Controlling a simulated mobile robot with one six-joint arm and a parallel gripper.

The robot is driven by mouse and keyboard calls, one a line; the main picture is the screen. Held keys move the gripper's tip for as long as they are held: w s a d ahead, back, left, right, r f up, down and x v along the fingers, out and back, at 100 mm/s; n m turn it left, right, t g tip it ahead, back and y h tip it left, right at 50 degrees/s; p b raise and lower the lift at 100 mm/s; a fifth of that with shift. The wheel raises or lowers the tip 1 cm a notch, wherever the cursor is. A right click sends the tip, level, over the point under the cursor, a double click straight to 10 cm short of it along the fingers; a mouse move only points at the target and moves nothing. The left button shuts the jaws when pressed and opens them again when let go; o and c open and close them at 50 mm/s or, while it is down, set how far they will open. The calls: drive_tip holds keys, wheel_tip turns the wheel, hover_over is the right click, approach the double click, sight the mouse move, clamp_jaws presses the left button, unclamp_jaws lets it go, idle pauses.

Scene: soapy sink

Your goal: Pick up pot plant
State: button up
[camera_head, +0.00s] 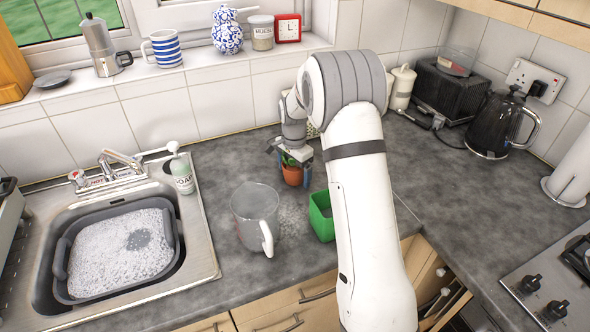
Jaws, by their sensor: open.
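The pot plant is a small terracotta pot (292,176) with a little green foliage (290,160) at its top. It stands on the grey counter between the sink and my arm. My gripper (290,167) points down over the pot plant, with its fingers on either side of it. The gripper is open. Its body hides most of the plant's top, and I cannot tell whether the fingers touch the pot.
A clear measuring jug (249,222) and a green box (322,216) stand close in front of the pot. The sink (205,240) with a soapy basin (68,236) and soap bottle (182,173) is left.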

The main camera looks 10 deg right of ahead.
drive_tip(key=c, duration=1.2)
drive_tip(key=shift+c, duration=0.2)
drive_tip(key=shift+r, duration=0.1)
